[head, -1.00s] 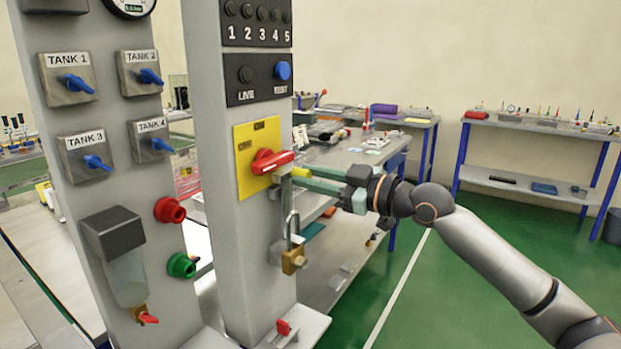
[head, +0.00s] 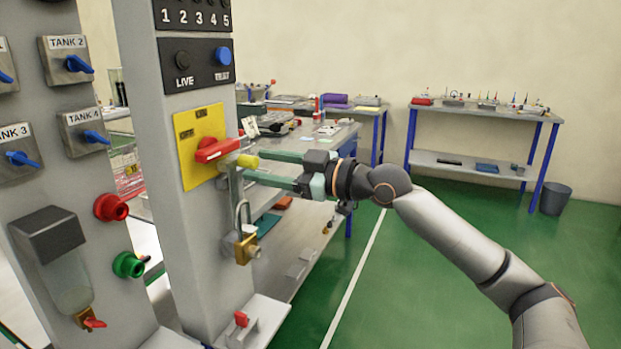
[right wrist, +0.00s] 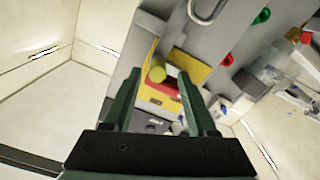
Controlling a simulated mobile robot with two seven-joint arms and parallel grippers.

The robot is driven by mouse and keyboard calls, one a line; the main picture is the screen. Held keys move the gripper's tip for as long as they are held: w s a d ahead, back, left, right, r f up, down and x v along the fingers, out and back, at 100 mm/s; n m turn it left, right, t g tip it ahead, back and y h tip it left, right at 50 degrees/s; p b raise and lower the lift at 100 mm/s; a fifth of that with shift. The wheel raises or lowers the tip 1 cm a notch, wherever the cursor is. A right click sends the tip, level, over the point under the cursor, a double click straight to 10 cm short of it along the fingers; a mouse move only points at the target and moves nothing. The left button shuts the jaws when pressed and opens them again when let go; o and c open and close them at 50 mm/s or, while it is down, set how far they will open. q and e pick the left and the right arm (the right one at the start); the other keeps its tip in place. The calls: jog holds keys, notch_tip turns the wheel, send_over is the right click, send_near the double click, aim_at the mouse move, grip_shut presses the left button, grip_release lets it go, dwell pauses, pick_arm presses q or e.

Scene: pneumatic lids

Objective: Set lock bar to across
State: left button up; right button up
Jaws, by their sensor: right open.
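A brass padlock (head: 246,249) hangs below the bar. My left gripper is out of view.
The red handle sits on a yellow plate (head: 193,172) on the grey post (head: 185,265). Above is a black panel with LIVE and a blue button (head: 222,56). A red and a green knob (head: 128,265) stick out at left. Green floor (head: 440,285) is free at right.

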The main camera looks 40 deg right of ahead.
pick_arm(q)
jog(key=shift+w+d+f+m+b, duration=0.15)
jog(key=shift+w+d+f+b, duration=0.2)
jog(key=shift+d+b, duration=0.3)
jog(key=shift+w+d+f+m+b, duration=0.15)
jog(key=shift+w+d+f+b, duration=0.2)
jog(key=shift+b, duration=0.5)
pick_arm(e)
jog(key=v, duration=1)
jog(key=shift+s, duration=0.3)
